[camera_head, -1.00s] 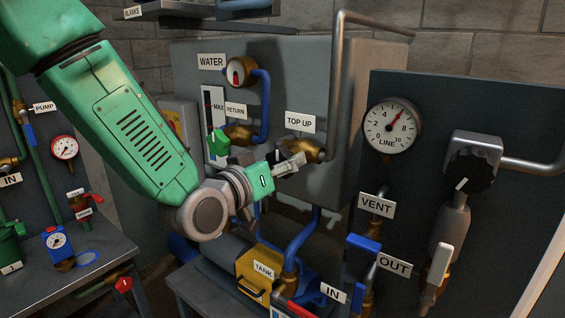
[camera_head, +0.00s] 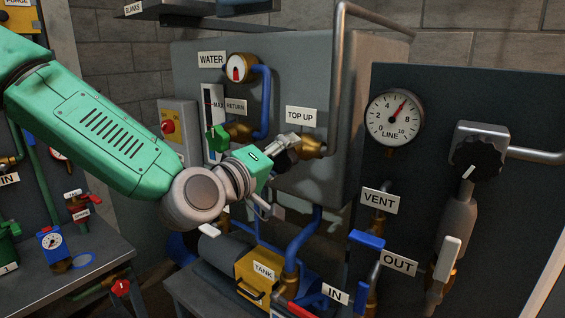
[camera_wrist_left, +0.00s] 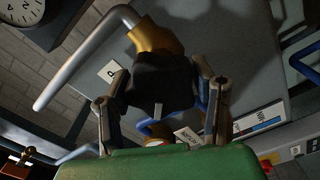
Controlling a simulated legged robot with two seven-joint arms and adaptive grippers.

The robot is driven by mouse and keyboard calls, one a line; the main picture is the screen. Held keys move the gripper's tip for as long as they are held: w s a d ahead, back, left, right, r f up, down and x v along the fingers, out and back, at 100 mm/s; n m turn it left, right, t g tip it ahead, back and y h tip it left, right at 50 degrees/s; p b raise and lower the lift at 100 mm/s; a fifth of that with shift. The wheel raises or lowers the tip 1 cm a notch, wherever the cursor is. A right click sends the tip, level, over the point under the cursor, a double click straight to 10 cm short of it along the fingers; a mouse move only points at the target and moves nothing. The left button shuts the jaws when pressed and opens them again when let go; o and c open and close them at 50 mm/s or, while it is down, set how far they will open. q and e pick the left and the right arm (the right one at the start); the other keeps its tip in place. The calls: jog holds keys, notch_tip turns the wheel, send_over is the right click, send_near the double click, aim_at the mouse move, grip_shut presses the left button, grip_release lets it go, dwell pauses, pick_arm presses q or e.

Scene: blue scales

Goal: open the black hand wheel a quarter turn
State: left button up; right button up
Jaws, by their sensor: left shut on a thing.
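A black hand wheel (camera_head: 286,161) with a white mark sits on the brass valve (camera_head: 312,147) below the TOP UP label (camera_head: 300,117). My left gripper (camera_head: 290,148) is at this wheel, and the green and grey wrist hides part of it. In the left wrist view the wheel (camera_wrist_left: 155,88) lies between the two fingers (camera_wrist_left: 160,76), one on each side, and the gripper is shut on it. Another black hand wheel (camera_head: 476,158) with a white pointer is on the right panel, apart from the gripper. My right gripper is in no view.
A bent grey pipe (camera_head: 341,70) rises right of the TOP UP valve. Blue hoses (camera_head: 303,240) and a yellow TANK box (camera_head: 262,272) are below. The LINE gauge (camera_head: 394,118) is right.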

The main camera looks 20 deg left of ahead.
pick_arm(q)
jog(key=n, duration=0.1)
jog(key=n+b, duration=0.1)
jog(key=n, duration=0.1)
jog(key=n+b, duration=0.1)
jog(key=shift+a+f+n, duration=0.1)
jog(key=shift+f+n, duration=0.2)
jog(key=n+b, duration=0.2)
jog(key=n, duration=0.2)
jog(key=shift+r+b, duration=0.15)
jog(key=shift+b, duration=0.15)
jog(key=shift+n, duration=0.4)
